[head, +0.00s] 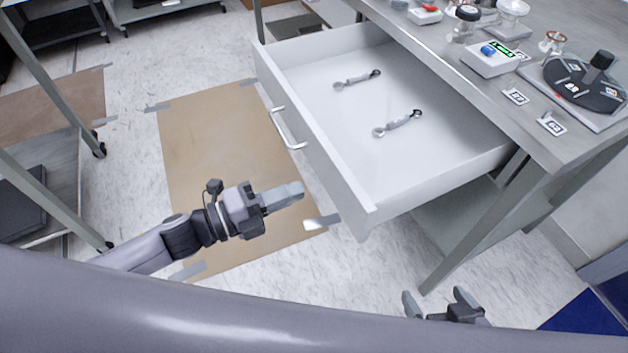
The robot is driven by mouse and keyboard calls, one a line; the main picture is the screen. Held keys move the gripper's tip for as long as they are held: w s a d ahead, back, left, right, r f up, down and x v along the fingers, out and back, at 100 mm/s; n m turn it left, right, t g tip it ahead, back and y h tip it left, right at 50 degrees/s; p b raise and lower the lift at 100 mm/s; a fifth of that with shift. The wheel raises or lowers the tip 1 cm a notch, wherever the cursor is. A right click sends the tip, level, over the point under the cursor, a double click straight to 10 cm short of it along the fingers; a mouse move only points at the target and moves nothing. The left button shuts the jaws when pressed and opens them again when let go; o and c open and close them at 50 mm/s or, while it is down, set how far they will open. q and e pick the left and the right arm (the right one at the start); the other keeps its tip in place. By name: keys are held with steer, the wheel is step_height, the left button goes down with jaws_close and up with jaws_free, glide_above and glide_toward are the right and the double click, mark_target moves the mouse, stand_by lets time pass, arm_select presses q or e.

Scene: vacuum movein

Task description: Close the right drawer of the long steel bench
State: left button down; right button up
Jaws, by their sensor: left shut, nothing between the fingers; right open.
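The drawer (352,155) of the long steel bench (465,95) is pulled far out. It is white inside and holds two wrenches, one farther back (357,79) and one nearer (398,123). Its front panel faces left and carries a metal handle (288,129). My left gripper (298,190) is shut and empty, and in the picture it sits just left of the drawer front's near end, below the handle. Whether it touches the panel I cannot tell. My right gripper (440,297) is open and empty at the bottom, near the bench leg.
On the bench top are a white device with a blue button (491,57), a black round fixture (585,82) and small label cards (515,97). A wheeled frame (60,125) stands at the left. Brown taped floor (215,140) lies clear left of the drawer.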

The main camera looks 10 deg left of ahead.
mark_target(330, 178)
arm_select(q)
steer(key=x, duration=0.5)
arm_select(e)
steer(key=shift+w+r, duration=0.1)
steer(key=shift+w, duration=0.05)
